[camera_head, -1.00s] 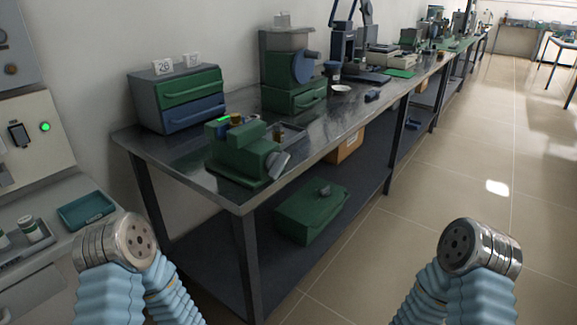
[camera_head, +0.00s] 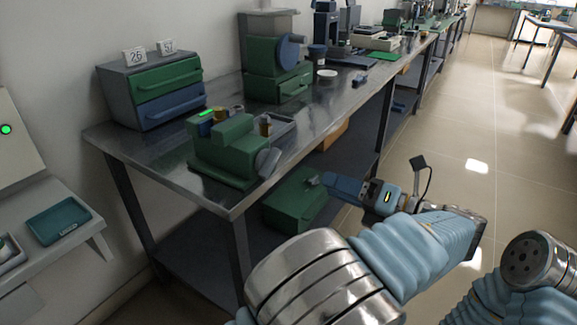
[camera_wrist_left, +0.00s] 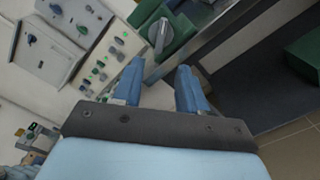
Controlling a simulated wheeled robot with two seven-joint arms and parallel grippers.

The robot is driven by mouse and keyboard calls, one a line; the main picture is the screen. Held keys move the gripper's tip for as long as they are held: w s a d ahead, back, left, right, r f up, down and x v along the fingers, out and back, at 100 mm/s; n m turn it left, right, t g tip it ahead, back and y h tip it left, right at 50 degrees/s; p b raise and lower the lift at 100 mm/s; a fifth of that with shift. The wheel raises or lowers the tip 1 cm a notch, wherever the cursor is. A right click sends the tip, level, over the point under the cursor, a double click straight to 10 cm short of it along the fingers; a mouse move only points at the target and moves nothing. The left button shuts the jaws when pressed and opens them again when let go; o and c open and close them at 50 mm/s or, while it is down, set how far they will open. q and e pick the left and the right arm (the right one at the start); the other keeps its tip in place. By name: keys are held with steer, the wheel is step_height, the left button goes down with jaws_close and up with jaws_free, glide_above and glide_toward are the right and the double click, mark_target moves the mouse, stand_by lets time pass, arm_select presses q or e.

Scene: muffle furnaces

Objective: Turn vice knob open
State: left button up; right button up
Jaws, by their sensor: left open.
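The green vice (camera_head: 225,150) stands on the near end of the metal bench (camera_head: 150,165). Its grey knob (camera_head: 267,161) is on the side facing the bench's front edge. My left gripper (camera_head: 328,184) is in front of the bench edge, right of the knob and apart from it. In the left wrist view the blue fingers (camera_wrist_left: 160,68) are spread with nothing between them. The knob (camera_wrist_left: 161,38) shows just beyond the fingertips there, with part of the green vice body (camera_wrist_left: 175,15) behind it. Only a link of my right arm shows; its gripper is out of view.
A drawer box with green and blue drawers (camera_head: 160,90) stands behind the vice. A green machine (camera_head: 275,75) is farther along the bench. A green box (camera_head: 295,200) sits on the lower shelf below my left gripper. The floor at right is clear.

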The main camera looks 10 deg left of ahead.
mark_target(274, 164)
arm_select(q)
steer(key=x, duration=1.3)
steer(key=shift+f, duration=0.2)
jaws_close()
